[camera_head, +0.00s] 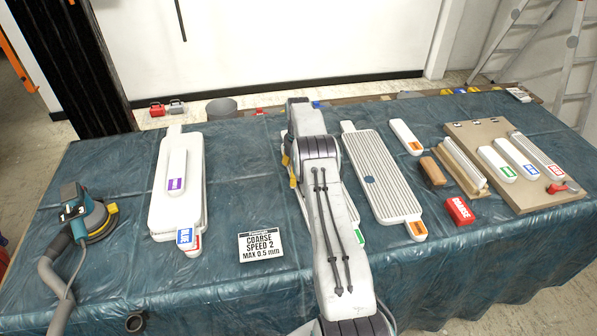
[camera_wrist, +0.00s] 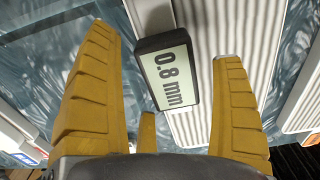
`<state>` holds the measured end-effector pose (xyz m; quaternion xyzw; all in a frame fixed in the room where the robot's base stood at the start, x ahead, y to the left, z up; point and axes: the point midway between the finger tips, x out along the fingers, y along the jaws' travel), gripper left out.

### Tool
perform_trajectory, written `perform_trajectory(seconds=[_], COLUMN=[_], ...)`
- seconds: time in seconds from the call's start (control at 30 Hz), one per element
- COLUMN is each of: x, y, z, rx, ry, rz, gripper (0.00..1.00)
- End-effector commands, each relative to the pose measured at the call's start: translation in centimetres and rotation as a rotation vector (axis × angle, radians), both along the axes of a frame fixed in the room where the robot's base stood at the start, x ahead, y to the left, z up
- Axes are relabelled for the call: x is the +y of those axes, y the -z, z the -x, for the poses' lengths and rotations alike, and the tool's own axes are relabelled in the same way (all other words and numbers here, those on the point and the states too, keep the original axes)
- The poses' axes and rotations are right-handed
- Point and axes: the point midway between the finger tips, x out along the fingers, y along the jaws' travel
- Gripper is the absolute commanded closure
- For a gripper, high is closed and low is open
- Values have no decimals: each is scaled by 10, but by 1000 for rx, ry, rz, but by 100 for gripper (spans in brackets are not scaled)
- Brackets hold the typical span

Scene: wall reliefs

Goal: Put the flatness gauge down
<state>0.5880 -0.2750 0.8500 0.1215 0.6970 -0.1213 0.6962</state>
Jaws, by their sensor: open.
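The flatness gauge shows in the wrist view as a black-cased display (camera_wrist: 166,68) reading 0.8 mm. It sits between the finger lines of my gripper (camera_wrist: 164,50), with gaps visible on both sides. My gripper is open, its yellow fingers spread apart. Behind the gauge is a white ribbed panel (camera_wrist: 197,125); I cannot tell whether the gauge touches it. In the head view my arm covers most of this panel and hides the gauge. Only bits of yellow finger show left of the arm.
A ribbed panel with an orange label (camera_head: 383,170) lies right of my arm. A stacked white panel (camera_head: 164,213) and a sander (camera_head: 92,218) lie left. A card (camera_head: 260,245) reads COARSE, SPEED 2, MAX 0.5 mm. A board (camera_head: 520,197) holds several labelled blocks at right.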

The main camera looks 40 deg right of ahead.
Motion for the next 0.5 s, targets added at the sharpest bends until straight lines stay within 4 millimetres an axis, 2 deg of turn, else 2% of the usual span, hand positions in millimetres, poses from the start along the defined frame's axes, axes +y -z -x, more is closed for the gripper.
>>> perform_trajectory(seconds=[0.17, 0.5], x=[-1, -1], y=[-24, -84], z=[-1, -1], rx=[-4, -3], ry=[0, 0], rz=[3, 2], gripper=[13, 13])
